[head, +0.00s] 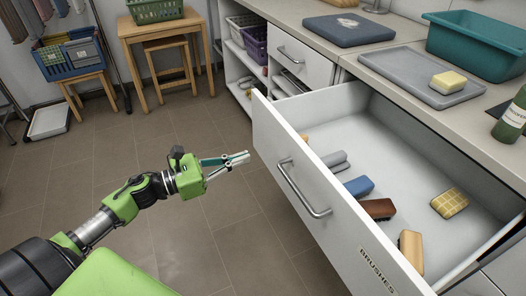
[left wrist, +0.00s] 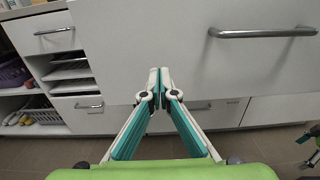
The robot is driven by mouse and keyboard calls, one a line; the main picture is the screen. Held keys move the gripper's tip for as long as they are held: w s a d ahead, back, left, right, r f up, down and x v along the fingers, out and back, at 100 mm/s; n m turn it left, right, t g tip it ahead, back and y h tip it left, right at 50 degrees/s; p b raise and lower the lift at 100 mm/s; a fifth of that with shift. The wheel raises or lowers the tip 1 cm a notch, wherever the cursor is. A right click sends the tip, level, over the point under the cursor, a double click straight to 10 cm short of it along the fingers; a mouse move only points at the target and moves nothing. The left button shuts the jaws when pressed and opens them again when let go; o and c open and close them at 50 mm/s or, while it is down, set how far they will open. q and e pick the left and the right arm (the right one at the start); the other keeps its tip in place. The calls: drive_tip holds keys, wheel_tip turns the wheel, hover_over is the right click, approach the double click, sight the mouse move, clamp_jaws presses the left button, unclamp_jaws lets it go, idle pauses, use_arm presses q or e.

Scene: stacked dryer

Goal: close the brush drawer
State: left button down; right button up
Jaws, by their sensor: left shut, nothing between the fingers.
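The brush drawer (head: 370,238), white with a "BRUSHES" label, is pulled far out. Its bar handle (head: 300,190) is on the front; the front and handle also show in the left wrist view (left wrist: 190,60). Several brushes and blocks lie inside, among them a yellow sponge (head: 450,203), a blue brush (head: 358,187) and a tan brush (head: 411,250). My left gripper (head: 246,156) is shut and empty, in front of the drawer front's far end, left of the handle. It points at the front in the left wrist view (left wrist: 159,72); contact cannot be told.
The counter above holds a teal tub (head: 478,45), a grey tray (head: 420,75) and a green bottle (head: 512,118). A closed drawer (head: 300,57) and open shelves are beyond. A partly cut-off green and white piece shows at the left wrist view's right edge.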

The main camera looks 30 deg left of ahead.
sight(273, 148)
use_arm(q)
drive_tip(key=x, duration=0.6)
drive_tip(key=shift+w, duration=0.1)
drive_tip(key=shift+w+d, duration=0.2)
drive_tip(key=shift+w, duration=0.05)
use_arm(e)
drive_tip(key=shift+s+d+f, duration=0.1)
drive_tip(key=shift+s+f, duration=0.2)
drive_tip(key=shift+f, duration=0.25)
